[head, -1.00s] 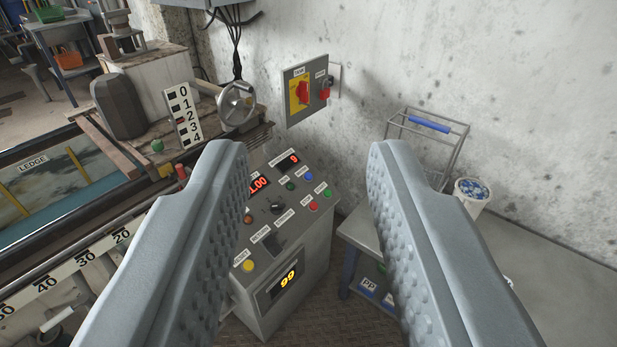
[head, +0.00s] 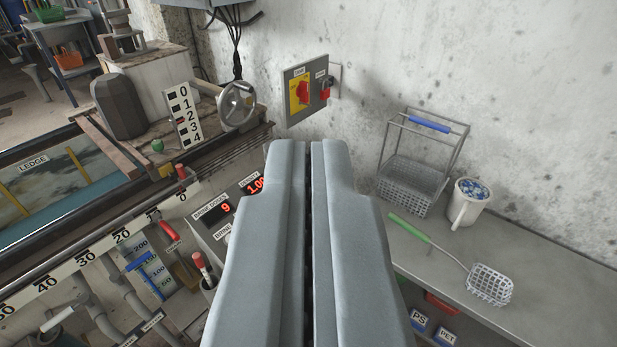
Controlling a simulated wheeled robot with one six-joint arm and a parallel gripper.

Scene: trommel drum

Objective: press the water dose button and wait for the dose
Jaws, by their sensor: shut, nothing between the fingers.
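My gripper (head: 309,146) is shut, its two grey fingers side by side and empty, reaching up through the middle of the view. The grey control console (head: 207,241) stands behind the fingers, which cover most of it. The water dose button is not visible; the fingers hide the console's buttons. I cannot tell whether the fingertips touch the console.
A bench (head: 545,275) on the right holds a wire basket (head: 407,186), a white bucket (head: 464,212) and a green-handled strainer (head: 490,284). A wall switch box (head: 310,92) is above the fingertips. The tank's scale rail (head: 84,259) runs along the left.

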